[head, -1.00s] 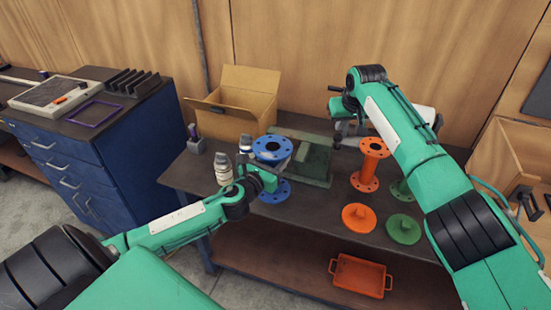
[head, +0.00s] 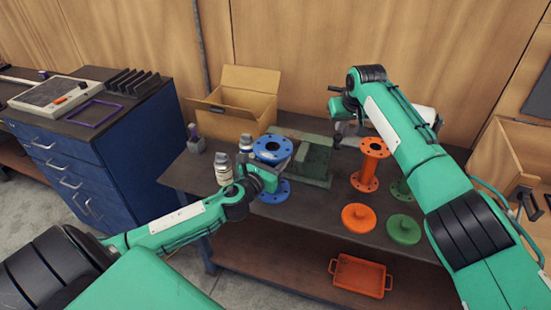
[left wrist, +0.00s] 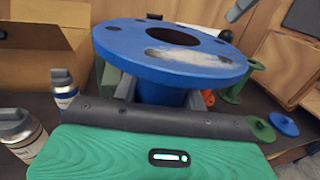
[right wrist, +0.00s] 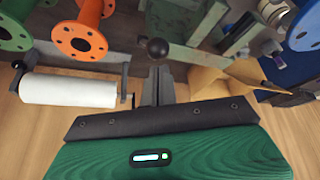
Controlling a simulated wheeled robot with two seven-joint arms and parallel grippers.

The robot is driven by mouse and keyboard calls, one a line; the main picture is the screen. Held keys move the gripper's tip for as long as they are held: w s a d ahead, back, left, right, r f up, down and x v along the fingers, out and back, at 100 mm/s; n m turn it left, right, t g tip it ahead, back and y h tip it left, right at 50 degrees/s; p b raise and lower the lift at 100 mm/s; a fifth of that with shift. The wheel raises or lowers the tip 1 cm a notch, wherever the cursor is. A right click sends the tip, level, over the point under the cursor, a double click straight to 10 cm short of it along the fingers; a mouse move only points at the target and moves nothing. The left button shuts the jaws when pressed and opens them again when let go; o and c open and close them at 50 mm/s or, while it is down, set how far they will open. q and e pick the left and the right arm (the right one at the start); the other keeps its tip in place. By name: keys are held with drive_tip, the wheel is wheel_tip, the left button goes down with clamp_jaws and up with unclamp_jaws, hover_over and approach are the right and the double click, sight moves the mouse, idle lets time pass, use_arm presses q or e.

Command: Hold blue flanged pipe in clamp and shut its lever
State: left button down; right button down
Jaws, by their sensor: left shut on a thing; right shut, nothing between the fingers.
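The flange fills the middle of the left wrist view (left wrist: 180,55), hiding the fingertips. In the head view I cannot tell whether the pipe touches the bench or clamp. My right gripper (right wrist: 158,85) is shut and empty, behind and right of the clamp. Its tips are close to a black ball knob (right wrist: 158,48), apparently the clamp's lever end; I cannot tell if they touch.
An orange flanged pipe (head: 372,160) and a green one (head: 402,190) stand to the right. Orange (head: 358,216) and green (head: 404,229) flanged discs lie in front. Bottles (head: 223,168) stand left of the blue pipe. An open cardboard box (head: 240,105) is behind. A white roll (right wrist: 67,90) is near my right gripper.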

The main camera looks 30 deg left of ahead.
use_arm(q)
drive_tip(key=shift+w+r, duration=0.1)
drive_tip(key=shift+r, duration=0.05)
drive_tip(key=shift+w+a, duration=0.2)
drive_tip(key=shift+w, duration=0.55)
drive_tip(key=shift+w+a, duration=0.15)
drive_tip(key=shift+w, duration=0.65)
drive_tip(key=shift+w+a, duration=0.2)
drive_tip(key=shift+w, duration=0.7)
drive_tip(key=shift+w+a, duration=0.25)
drive_tip(key=shift+w, duration=0.7)
drive_tip(key=shift+w+a, duration=0.2)
drive_tip(key=shift+w, duration=0.7)
drive_tip(key=shift+w+a, duration=0.25)
drive_tip(key=shift+w, duration=0.7)
drive_tip(key=shift+s+a, duration=0.1)
drive_tip(key=shift+a, duration=0.1)
use_arm(e)
drive_tip(key=shift+f, duration=0.25)
